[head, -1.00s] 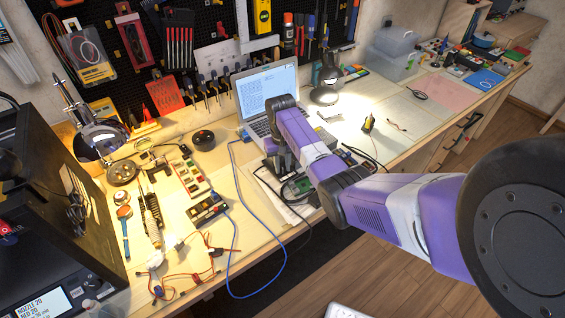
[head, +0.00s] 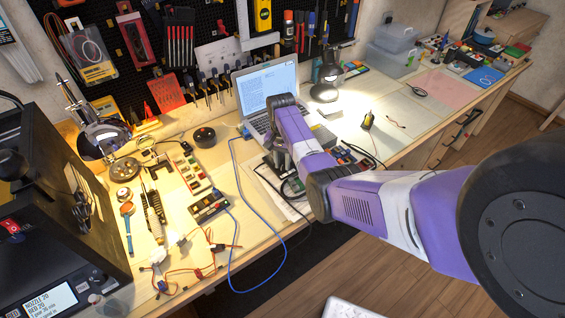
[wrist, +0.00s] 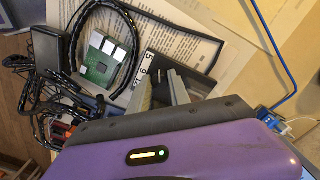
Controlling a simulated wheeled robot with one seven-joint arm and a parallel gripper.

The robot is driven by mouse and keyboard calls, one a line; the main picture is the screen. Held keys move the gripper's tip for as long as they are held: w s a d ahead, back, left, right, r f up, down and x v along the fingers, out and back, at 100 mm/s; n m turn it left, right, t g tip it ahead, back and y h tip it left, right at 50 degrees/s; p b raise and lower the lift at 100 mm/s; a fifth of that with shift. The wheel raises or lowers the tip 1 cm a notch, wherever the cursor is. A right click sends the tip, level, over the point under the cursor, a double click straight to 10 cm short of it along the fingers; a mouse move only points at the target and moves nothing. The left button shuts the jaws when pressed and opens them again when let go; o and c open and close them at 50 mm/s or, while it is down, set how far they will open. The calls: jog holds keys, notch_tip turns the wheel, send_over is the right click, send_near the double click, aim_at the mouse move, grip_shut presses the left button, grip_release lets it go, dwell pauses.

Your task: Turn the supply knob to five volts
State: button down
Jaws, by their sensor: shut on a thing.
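The supply is a dark box (wrist: 201,80) in the wrist view, with a pale strip of printed figures, among them a 5 and a 9, along its left side. My gripper (wrist: 161,91) reaches over this box, its two grey fingers on either side of the knob. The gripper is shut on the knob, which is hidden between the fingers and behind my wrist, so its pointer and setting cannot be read.
A green circuit board (wrist: 98,62) with black cable around it lies beside the supply on printed sheets (wrist: 190,40). A blue cable (head: 237,190) runs left of my arm. A laptop (head: 265,90) stands behind. The bench at right has clear room.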

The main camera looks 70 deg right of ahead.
aim_at(282, 165)
jog(key=shift+d, duration=0.1)
jog(key=c, duration=1.2)
grip_release()
jog(key=shift+r, duration=0.1)
notch_tip(282, 165, up, 8)
jog(key=shift+f, duration=0.15)
